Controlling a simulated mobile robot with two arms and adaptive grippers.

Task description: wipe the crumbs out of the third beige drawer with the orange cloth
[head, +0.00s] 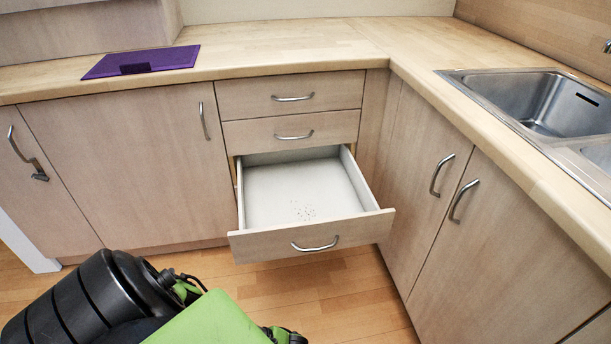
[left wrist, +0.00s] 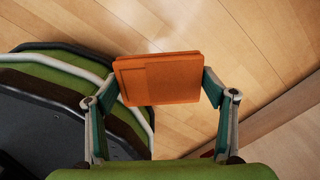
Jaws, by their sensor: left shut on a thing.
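The third beige drawer (head: 305,193) is pulled open in the head view, below two shut drawers. Small dark crumbs (head: 304,211) lie on its white floor, toward the front. My left gripper (left wrist: 161,82) is shut on the folded orange cloth (left wrist: 160,80) in the left wrist view, one finger at each side of it. The cloth is above the wooden floor, apart from the drawer. The cloth and the left gripper's fingers do not show in the head view. My right gripper is in neither view.
A steel sink (head: 540,98) is at the right. Shut cupboard doors flank the drawers. The wooden floor (head: 350,305) before the drawer is clear.

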